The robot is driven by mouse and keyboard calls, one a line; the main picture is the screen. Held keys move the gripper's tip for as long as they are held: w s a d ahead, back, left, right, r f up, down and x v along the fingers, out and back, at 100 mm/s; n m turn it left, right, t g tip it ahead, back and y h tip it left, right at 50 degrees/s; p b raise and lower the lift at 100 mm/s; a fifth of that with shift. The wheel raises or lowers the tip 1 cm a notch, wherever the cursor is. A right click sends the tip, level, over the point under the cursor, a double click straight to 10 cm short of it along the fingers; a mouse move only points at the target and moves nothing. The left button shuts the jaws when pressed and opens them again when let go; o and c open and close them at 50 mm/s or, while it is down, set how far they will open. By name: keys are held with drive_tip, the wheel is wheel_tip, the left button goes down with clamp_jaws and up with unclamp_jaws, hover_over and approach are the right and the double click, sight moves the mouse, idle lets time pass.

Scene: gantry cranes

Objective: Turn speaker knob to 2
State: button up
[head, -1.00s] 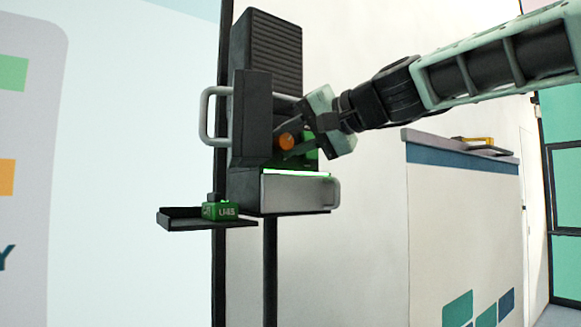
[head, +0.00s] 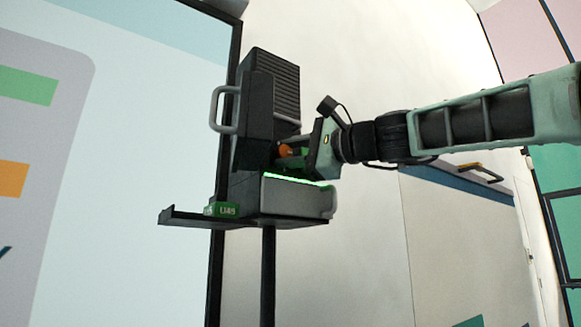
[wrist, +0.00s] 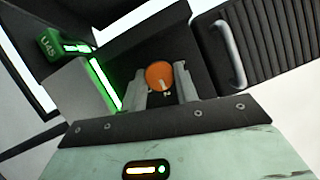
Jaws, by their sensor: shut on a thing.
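The speaker (head: 258,115) is a dark box with a ribbed panel and a side handle. Its orange knob (head: 284,149) sits on the front, above a glowing green strip. In the wrist view the orange knob (wrist: 159,75) shows a pale pointer mark on its lower part, and a small pale marking beside it is too small to read surely. My gripper (head: 296,151) is at the knob, coming from the right. In the wrist view my gripper (wrist: 159,90) has one finger on each side of the knob and is shut on it. The dial numbers are mostly hidden.
A green block (head: 222,209) with white lettering lies on a dark shelf (head: 190,219) at the left. A grey box front (head: 295,199) juts out below the knob. A large display panel (head: 120,140) stands at the left. A counter (head: 460,230) is at the right.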

drive_tip(key=shift+f+m+t+b, duration=0.15)
drive_tip(key=shift+m+t+b, duration=0.25)
drive_tip(key=shift+m+b, duration=0.55)
drive_tip(key=shift+m, duration=0.25)
drive_tip(key=o, duration=1)
drive_tip(key=shift+d, duration=0.1)
drive_tip(key=b+v, duration=0.2)
drive_tip(key=v, duration=0.6)
drive_tip(key=b+v, duration=0.3)
drive_tip(key=v, duration=0.6)
drive_tip(key=shift+d+f+b, duration=0.1)
drive_tip(key=shift+f+b, duration=0.15)
drive_tip(key=shift+b, duration=0.05)
